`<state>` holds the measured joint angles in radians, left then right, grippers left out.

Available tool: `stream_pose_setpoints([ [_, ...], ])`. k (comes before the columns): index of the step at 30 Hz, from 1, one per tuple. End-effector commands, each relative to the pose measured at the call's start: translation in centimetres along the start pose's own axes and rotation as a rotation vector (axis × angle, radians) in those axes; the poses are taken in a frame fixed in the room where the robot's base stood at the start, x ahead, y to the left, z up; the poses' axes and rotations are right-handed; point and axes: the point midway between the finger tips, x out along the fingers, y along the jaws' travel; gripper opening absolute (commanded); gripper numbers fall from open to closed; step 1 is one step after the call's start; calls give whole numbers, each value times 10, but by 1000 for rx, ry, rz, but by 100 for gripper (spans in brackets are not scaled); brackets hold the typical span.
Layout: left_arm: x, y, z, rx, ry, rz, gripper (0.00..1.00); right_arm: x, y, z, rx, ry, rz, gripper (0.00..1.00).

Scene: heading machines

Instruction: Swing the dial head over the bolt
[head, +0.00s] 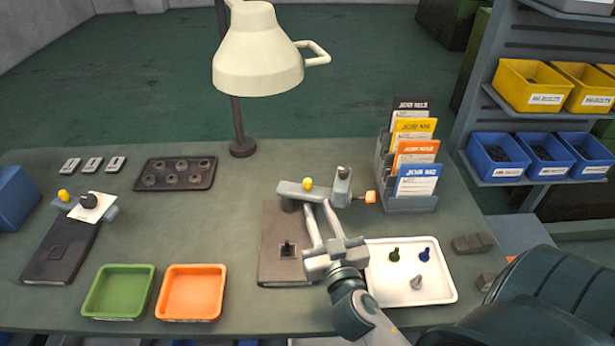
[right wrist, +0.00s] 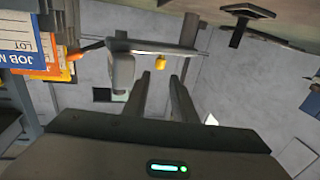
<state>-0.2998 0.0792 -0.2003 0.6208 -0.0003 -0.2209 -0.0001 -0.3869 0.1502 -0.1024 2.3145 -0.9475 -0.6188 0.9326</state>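The dial head (head: 342,187) is a pale grey block on the right end of a grey swing arm (head: 290,188) with a yellow knob. It sits up and right of the bolt (head: 287,247), not over it. The dark bolt stands upright on a brown plate (head: 275,220). My right gripper (head: 318,206) is open, its two fingers apart, just below the swing arm. In the right wrist view the dial head (right wrist: 122,72) is left of the fingers and the bolt (right wrist: 239,30) is at upper right. Nothing is between the fingers. My left gripper is not in view.
A white tray (head: 385,295) with several small pieces lies right of the plate. Green (head: 118,318) and orange (head: 192,318) trays lie left. A lamp (head: 255,65) stands behind.

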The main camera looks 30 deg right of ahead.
Motion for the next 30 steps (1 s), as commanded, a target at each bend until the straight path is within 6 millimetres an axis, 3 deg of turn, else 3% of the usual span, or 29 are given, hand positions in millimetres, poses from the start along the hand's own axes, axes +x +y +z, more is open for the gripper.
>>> stream_pose_setpoints([
  [15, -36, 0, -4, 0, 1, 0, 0, 89, 0, -2, -2, -1, 0, 25],
  [21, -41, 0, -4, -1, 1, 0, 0, 104, 0, -1, -1, -1, 0, 25],
  [30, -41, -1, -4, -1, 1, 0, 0, 107, 0, 1, 0, -1, 0, 25],
])
